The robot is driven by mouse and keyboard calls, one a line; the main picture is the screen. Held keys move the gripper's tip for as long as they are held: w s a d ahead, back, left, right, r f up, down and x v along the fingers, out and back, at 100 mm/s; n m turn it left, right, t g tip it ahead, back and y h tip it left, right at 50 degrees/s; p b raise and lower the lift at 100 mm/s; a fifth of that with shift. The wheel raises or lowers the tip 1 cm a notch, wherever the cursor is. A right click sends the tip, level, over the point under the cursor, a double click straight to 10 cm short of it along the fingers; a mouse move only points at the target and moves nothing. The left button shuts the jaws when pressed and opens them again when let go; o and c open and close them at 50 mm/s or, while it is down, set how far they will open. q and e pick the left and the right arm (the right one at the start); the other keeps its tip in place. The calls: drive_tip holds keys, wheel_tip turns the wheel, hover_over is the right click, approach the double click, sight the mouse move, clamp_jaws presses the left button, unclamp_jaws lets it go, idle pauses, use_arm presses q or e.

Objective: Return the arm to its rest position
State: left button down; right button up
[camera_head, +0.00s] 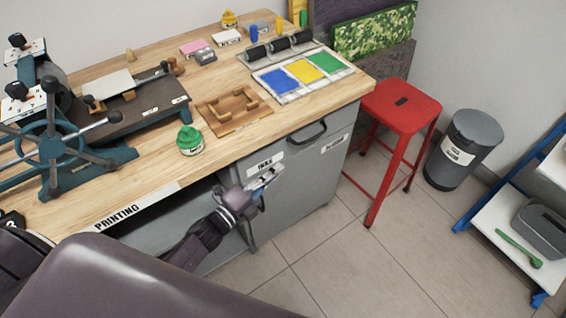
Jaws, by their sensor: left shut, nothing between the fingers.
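My left gripper (266,178) is in front of the grey drawer cabinet (300,182) under the workbench, close to the label marked INKS (264,162). Its fingers are shut and hold nothing. My left arm (205,232) comes in from the lower left and reaches up toward the cabinet front. I cannot tell whether the fingers touch the cabinet. My right gripper is not in view.
The wooden workbench (150,190) holds a teal press (62,155), a green ink jar (189,141), a wooden frame (234,108) and coloured ink pads (304,72). A red stool (402,105), a grey bin (462,150) and a blue-framed shelf (510,225) stand right. Tiled floor between is clear.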

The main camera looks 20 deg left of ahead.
use_arm(q)
drive_tip(key=v, duration=0.6)
drive_tip(key=shift+p, duration=0.35)
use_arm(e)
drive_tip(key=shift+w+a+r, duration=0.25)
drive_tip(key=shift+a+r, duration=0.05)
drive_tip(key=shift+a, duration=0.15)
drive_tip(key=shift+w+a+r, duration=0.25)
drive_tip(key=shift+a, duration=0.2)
